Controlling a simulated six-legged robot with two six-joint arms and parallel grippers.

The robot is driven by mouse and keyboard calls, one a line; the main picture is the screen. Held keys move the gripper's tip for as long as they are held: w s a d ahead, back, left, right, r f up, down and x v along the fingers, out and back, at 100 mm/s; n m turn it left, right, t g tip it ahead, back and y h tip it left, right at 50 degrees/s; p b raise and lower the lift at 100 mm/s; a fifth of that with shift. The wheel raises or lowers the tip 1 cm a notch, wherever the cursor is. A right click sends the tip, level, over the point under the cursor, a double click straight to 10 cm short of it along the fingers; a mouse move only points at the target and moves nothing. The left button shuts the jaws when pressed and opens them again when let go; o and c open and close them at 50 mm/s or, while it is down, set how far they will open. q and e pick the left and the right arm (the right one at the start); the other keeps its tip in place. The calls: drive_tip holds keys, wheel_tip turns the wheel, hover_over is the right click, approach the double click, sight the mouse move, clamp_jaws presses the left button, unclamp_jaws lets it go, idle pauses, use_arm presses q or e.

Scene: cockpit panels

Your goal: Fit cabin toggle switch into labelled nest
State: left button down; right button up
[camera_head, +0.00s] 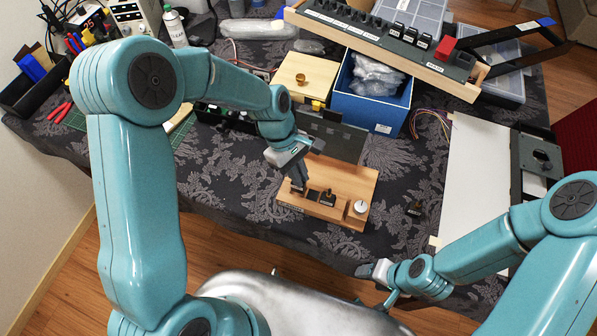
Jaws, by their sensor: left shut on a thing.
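A light wooden block (345,178) with a row of nests along its front edge and small labels lies on the patterned cloth. My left gripper (298,186) reaches down over the block's left nest, shut on a small dark part that looks like the toggle switch. The fingers mostly hide it, and I cannot tell whether it is seated. A black switch (327,198) stands in the middle nest and a white-topped part (361,207) at the right one. Another small black switch (415,209) stands on the cloth to the right. My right gripper (372,270) is low near the table's front edge; its fingers are unclear.
A dark upright panel (333,136) stands behind the block. Further back are a blue bin (372,108) with plastic bags, a wooden box (307,77) and a long switch panel (390,45). A white board (474,175) lies at right. The cloth between block and board is mostly clear.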

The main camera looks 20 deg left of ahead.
use_arm(q)
drive_tip(key=shift+f+b, duration=1.2)
drive_tip(key=shift+f, duration=0.45)
drive_tip(key=c, duration=1.1)
unclamp_jaws()
drive_tip(key=v, duration=1.6)
drive_tip(key=shift+r, duration=0.2)
